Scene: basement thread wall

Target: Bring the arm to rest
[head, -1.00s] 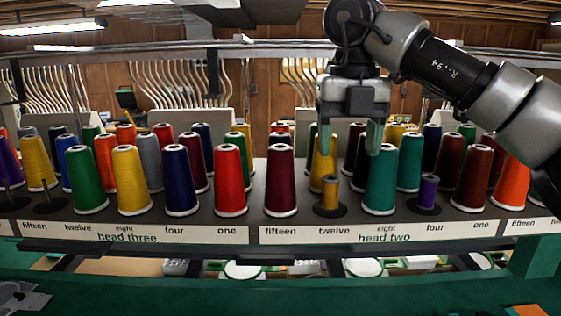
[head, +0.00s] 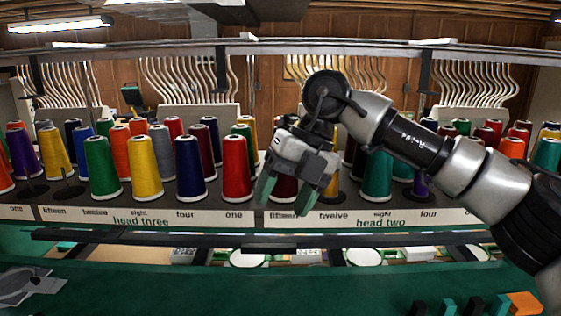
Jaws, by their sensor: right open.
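My right arm comes in from the right, and its gripper (head: 286,197) hangs in front of the thread rack near the label for head two. Its two greenish fingers are apart and point down and a little left. No thread cone is between them as far as I can see. The gripper hides most of a dark maroon cone and part of the cones beside it. My left gripper is not in view.
Rows of thread cones stand close behind the gripper, including a red cone (head: 236,169) and a teal cone (head: 377,176). A dark rail (head: 150,234) runs below the labels. An orange block (head: 525,303) lies at lower right on the green surface (head: 230,292).

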